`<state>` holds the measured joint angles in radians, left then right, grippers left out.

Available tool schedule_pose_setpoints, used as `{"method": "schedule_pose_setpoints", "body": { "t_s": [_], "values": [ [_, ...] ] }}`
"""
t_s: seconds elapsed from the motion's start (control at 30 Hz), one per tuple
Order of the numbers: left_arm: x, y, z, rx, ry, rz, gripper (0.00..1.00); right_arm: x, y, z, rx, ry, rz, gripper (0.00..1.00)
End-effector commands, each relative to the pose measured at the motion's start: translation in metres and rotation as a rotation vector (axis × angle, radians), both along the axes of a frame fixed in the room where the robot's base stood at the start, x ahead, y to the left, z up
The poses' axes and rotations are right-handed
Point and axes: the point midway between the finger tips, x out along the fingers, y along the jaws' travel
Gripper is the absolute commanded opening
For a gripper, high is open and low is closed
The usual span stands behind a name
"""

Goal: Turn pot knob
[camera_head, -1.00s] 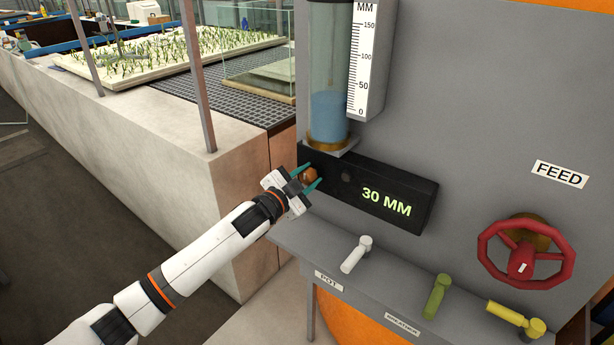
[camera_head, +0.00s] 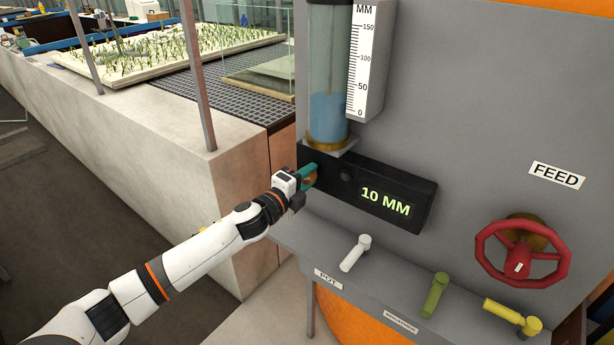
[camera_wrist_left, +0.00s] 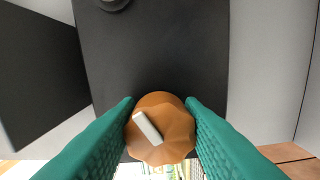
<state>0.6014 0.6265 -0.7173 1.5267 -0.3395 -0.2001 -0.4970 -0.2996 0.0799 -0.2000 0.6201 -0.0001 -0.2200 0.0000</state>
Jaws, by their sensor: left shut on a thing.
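The pot knob (camera_wrist_left: 165,140) is a round orange-brown knob with a white mark, at the left end of a black display box (camera_head: 335,187) on the grey panel. My left gripper (camera_head: 307,177) is shut on the knob; in the left wrist view its green fingers (camera_wrist_left: 160,128) press on both sides of it. The white mark slants from upper left to lower right in that view. The display reads 10 MM (camera_head: 385,201). In the head view the gripper hides most of the knob. My right gripper is not in view.
A clear cylinder (camera_head: 328,70) with blue liquid and a scale (camera_head: 361,60) stands above the box. Below are white (camera_head: 355,253), green (camera_head: 434,296) and yellow (camera_head: 512,317) levers; a red wheel (camera_head: 521,250) is at right. A pale wall (camera_head: 170,150) lies left.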

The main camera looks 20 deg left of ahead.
Motion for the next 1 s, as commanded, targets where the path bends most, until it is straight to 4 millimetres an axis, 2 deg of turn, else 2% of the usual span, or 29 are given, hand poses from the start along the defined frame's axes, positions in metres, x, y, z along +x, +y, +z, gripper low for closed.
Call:
{"method": "schedule_pose_setpoints", "body": {
  "t_s": [0.5,1.0],
  "values": [
    [-0.0001,0.0003,-0.0019,0.394,-0.141,-0.001,0.12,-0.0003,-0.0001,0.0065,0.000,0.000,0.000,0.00],
    [0.0000,0.0005,-0.0023,0.524,-0.188,0.000,0.12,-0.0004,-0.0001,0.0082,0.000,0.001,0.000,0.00]
  ]
}}
